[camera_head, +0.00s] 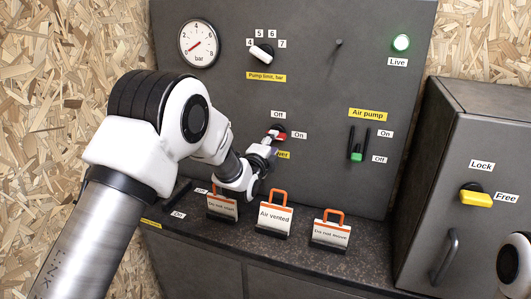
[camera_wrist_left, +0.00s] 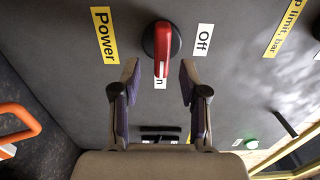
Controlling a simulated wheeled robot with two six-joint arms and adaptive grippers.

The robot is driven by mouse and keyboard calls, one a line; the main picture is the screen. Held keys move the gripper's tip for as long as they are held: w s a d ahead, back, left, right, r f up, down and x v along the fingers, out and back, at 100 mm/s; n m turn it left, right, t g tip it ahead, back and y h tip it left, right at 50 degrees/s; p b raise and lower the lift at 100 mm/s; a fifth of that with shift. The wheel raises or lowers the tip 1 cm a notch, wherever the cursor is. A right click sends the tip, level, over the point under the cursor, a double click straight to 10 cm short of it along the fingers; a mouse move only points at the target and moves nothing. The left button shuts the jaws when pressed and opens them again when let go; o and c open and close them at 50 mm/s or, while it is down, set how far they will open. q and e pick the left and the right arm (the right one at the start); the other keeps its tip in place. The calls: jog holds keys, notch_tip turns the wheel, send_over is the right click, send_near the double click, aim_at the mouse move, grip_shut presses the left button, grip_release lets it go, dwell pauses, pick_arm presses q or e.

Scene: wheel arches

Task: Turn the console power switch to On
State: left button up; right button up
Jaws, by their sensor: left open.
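The power switch is a red handle on a dark round base; it shows in the head view (camera_head: 280,135) and in the wrist view (camera_wrist_left: 163,50). Its handle points at the On label (camera_head: 299,135), which it partly covers in the wrist view. The Off label (camera_head: 278,114) is above the switch in the head view. The yellow Power label (camera_wrist_left: 104,35) is partly hidden by my gripper in the head view. My left gripper (camera_head: 269,142) is open in front of the switch; in the wrist view its fingers (camera_wrist_left: 159,75) stand either side of the handle's end, apart from it.
Tags with orange handles, such as Air vented (camera_head: 275,219), stand on the ledge below. An Air pump switch (camera_head: 357,155) is to the right, a pump limit knob (camera_head: 262,54) above. A green Live lamp (camera_head: 401,43) is lit. A cabinet (camera_head: 480,150) stands at right.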

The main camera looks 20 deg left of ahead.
pick_arm(q)
jog(key=s, duration=0.8)
jog(key=shift+s, duration=0.25)
jog(key=shift+a, duration=0.1)
jog(key=s+f+n+g, duration=0.1)
jog(key=s+f, duration=0.1)
jog(key=f, duration=0.3)
jog(key=s+f+n+g+p, duration=0.1)
jog(key=s+f+n+g, duration=0.1)
jog(key=f, duration=0.4)
jog(key=s+a+f+n+g, duration=0.1)
jog(key=s+f+n+g, duration=0.1)
jog(key=f, duration=0.3)
jog(key=shift+s+f+p, duration=0.3)
jog(key=shift+s+f, duration=0.05)
jog(key=shift+s, duration=0.25)
jog(key=s+f+n+g+p, duration=0.1)
jog(key=s+f+n+g, duration=0.4)
jog(key=s+f, duration=0.6)
jog(key=s+f+n+g+p, duration=0.1)
jog(key=s+f+n+g, duration=0.3)
jog(key=s, duration=0.8)
jog(key=s+a+f+n+g, duration=0.1)
jog(key=s+f+n+g, duration=0.3)
jog(key=s, duration=0.9)
jog(key=shift+s+f+n+y+p, duration=0.15)
jog(key=shift+f+n+y+p, duration=0.15)
jog(key=shift+f+n+p, duration=0.15)
